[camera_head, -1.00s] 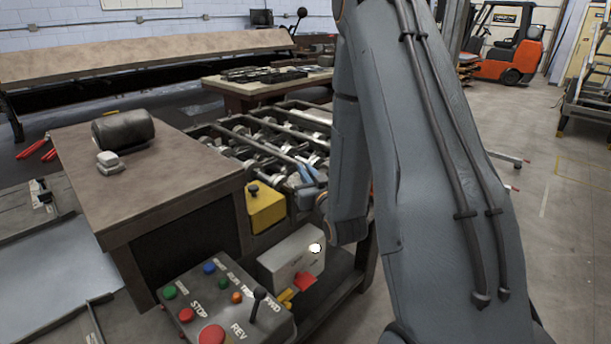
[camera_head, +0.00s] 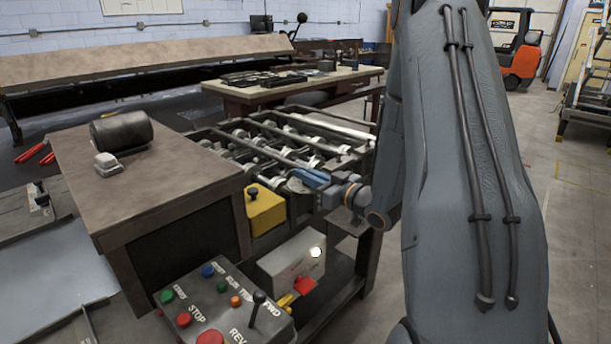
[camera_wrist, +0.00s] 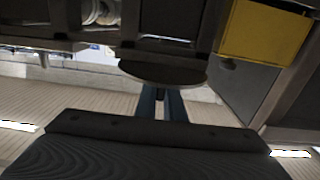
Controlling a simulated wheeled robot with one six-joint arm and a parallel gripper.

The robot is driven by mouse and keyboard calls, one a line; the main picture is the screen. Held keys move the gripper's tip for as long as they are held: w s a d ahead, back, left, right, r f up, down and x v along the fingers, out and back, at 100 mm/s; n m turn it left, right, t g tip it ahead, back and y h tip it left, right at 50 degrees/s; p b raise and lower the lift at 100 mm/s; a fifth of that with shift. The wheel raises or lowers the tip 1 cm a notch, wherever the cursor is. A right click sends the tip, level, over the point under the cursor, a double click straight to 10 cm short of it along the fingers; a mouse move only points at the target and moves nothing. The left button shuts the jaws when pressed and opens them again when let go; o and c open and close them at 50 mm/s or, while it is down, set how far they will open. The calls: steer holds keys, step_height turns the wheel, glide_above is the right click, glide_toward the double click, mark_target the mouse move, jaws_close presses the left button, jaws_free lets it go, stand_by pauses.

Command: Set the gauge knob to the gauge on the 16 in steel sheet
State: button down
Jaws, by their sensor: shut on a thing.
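A dark round knob (camera_wrist: 163,72) sits on the machine's frame in the wrist view. In the head view its grey rim (camera_head: 294,187) shows beside the yellow box. My gripper (camera_head: 308,178) reaches it from the right with its blue fingers. In the wrist view the fingers (camera_wrist: 162,97) are close together and shut on the knob's edge. No scale or pointer mark on the knob can be read. A bare grey-blue sheet (camera_head: 45,268) lies at the lower left of the head view; no size or gauge marking is legible on it.
The yellow box (camera_head: 266,212) with a black knob is close beside my gripper. Below are a white-grey box (camera_head: 291,260) and a control panel (camera_head: 222,310) with buttons and a lever. The roller machine (camera_head: 270,140) lies behind. Open floor (camera_head: 560,230) is on the right.

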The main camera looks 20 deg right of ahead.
steer(key=shift+r, duration=0.1)
steer(key=c, duration=1.9)
jaws_free()
steer(key=shift+o, duration=0.2)
steer(key=b+v, duration=0.2)
steer(key=v, duration=0.5)
steer(key=shift+s+d, duration=0.15)
steer(key=shift+s, duration=0.2)
